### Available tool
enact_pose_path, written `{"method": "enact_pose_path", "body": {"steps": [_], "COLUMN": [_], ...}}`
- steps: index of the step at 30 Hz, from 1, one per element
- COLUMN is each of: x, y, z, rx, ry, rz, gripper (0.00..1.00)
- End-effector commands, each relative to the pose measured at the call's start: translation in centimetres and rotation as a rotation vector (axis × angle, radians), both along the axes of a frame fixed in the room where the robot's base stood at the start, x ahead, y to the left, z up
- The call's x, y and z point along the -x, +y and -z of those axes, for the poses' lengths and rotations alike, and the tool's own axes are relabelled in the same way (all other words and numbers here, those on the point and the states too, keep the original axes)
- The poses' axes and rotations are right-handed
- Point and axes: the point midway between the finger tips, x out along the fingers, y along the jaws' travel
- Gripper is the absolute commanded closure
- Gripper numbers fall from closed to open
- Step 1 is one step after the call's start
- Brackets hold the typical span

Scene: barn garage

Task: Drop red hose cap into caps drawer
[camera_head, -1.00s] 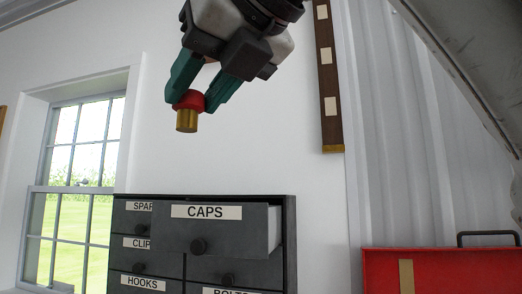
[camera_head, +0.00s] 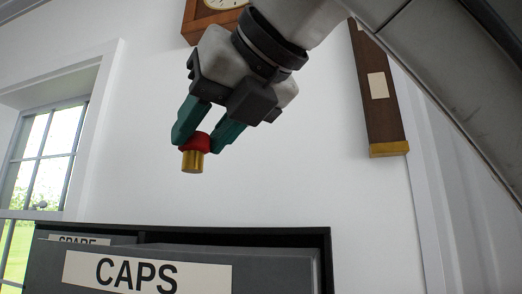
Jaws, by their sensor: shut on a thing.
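The red hose cap (camera_head: 195,142) has a red top and a brass-coloured lower part. My gripper (camera_head: 206,136), with green fingers, is shut on its red top and holds it upright with the brass end down. In the picture the cap is above the drawer labelled CAPS (camera_head: 255,262), with a gap of wall showing between them. The CAPS drawer is pulled out of the dark cabinet (camera_head: 324,240). Its inside is hidden from this low view.
A drawer with a partly hidden label (camera_head: 88,240) is at the left of the cabinet. A window (camera_head: 50,150) is at the left. A wooden strip (camera_head: 378,90) and a clock (camera_head: 215,8) hang on the white wall.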

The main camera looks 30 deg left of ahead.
Motion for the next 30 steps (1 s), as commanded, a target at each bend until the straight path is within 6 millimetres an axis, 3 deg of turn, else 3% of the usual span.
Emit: {"method": "enact_pose_path", "body": {"steps": [12,26,27,30], "x": [0.0,0.0,0.0,0.0], "y": [0.0,0.0,0.0,0.0], "z": [4.4,5.4,5.4,5.4], "rx": [0.000,0.000,0.000,0.000], "ry": [0.001,0.001,0.001,0.001], "rz": [-0.001,0.000,0.000,0.000], "gripper": [0.91,0.91,0.59,0.50]}}
